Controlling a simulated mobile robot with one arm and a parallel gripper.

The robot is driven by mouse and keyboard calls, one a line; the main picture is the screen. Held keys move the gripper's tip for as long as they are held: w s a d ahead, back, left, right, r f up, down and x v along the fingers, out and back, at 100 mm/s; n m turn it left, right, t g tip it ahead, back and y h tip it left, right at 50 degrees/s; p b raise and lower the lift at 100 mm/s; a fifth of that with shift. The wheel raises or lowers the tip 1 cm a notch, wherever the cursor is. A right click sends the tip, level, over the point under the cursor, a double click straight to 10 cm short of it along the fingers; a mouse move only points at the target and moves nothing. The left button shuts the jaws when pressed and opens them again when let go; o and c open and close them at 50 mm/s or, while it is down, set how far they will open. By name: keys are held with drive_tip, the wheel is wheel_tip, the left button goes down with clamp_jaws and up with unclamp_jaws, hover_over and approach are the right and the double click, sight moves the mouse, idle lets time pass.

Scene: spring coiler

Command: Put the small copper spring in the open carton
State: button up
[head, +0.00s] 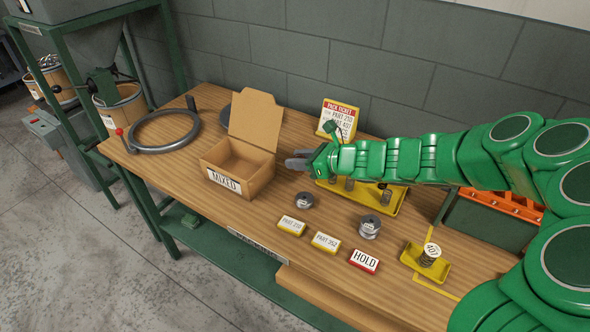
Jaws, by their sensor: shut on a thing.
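The open carton (224,183) stands on the bench with its back flap up and a MIXED label on its front. The part of its inside that I see looks empty. My gripper (297,160) is just right of the carton, near rim height and apart from it in the picture. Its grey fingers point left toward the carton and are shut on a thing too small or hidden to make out. I cannot pick out a copper-coloured spring anywhere. Dark springs (386,197) stand in the long yellow tray (368,207) under my arm, which hides part of it.
A pack ticket (339,117) stands behind my gripper. A grey ring with a red knob (165,130) lies left of the carton.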

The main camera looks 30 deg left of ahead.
drive_tip(key=w+a+f, duration=0.1)
drive_tip(key=f, duration=0.1)
drive_tip(key=w+a+f, duration=0.3)
drive_tip(key=w+f, duration=0.1)
drive_tip(key=f, duration=0.1)
drive_tip(key=shift+a, duration=0.25)
drive_tip(key=shift+f, duration=1.35)
drive_tip(key=shift+f, duration=0.15)
drive_tip(key=o, duration=1)
drive_tip(key=shift+d+r, duration=0.15)
drive_tip(key=shift+r, duration=0.05)
drive_tip(key=shift+v, duration=5.9)
